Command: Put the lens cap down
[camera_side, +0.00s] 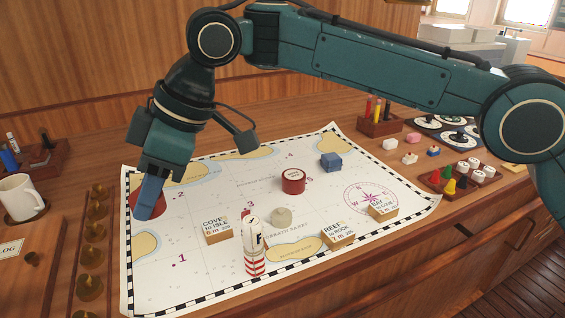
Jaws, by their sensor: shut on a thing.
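My gripper (149,212) is at the left of the white sea chart (200,275), pointing down, its blue finger in front. It is shut on a red thing that I take to be the lens cap (160,205). The finger covers much of the cap, so its full shape is hidden. The cap is low over the chart's left edge; I cannot tell whether it touches the chart.
On the chart stand a red tin (293,184), a blue block (331,162), a pale disc (281,216), a striped lighthouse (254,250) and several labelled wooden blocks. A white mug (20,198) and brass pieces (92,233) stand left. The chart's lower left is mostly clear.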

